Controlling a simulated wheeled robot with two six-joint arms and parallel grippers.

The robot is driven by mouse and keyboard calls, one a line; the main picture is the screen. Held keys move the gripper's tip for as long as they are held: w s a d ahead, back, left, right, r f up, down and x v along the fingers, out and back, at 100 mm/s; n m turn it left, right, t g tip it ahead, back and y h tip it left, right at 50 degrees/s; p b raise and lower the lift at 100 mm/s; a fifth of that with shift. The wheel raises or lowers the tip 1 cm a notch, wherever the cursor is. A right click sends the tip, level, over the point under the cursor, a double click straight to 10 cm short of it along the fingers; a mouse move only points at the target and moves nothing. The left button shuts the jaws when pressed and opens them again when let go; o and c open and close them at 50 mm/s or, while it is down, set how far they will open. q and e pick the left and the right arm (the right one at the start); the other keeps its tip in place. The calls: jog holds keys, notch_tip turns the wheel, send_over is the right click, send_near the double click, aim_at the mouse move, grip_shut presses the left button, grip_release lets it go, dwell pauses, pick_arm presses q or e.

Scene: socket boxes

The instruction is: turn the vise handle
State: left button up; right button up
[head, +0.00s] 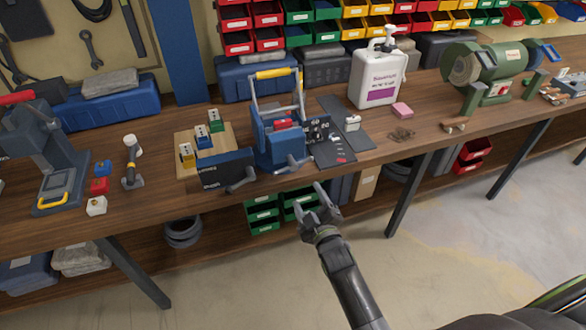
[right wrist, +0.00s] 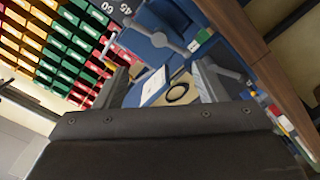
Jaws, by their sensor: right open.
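A blue vise (head: 278,150) stands at the front edge of the wooden bench in the head view. A grey bar handle (head: 293,166) shows low on its front. In the right wrist view, blue body parts (right wrist: 152,52) show ahead, with a grey bar (right wrist: 160,38) with rounded ends that looks like the handle. My right gripper (head: 312,202) is open and empty, in front of and below the bench edge, to the right of the vise and apart from it. Its two fingers also show spread in the right wrist view (right wrist: 165,82). My left gripper is not in view.
A dark box with a grey lever (head: 242,181) sits left of the vise. A dark mat (head: 335,150) lies right of it. A white jug (head: 378,80) and a green grinder (head: 490,65) stand farther right. The floor before the bench is clear.

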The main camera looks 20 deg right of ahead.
aim_at(293, 168)
jog(key=w+b, duration=0.4)
jog(key=w, duration=0.1)
jog(key=w+b, duration=0.2)
jog(key=shift+w+a+f+b, duration=0.1)
jog(key=shift+w+f+b, duration=0.05)
jog(key=shift+f+b, duration=0.2)
jog(key=w+b, duration=0.2)
jog(key=w, duration=0.2)
jog(key=shift+w+a+r, duration=0.1)
jog(key=shift+w, duration=0.25)
jog(key=shift+w+r+b, duration=0.2)
jog(key=shift+w+b, duration=0.25)
jog(key=shift+w, duration=0.1)
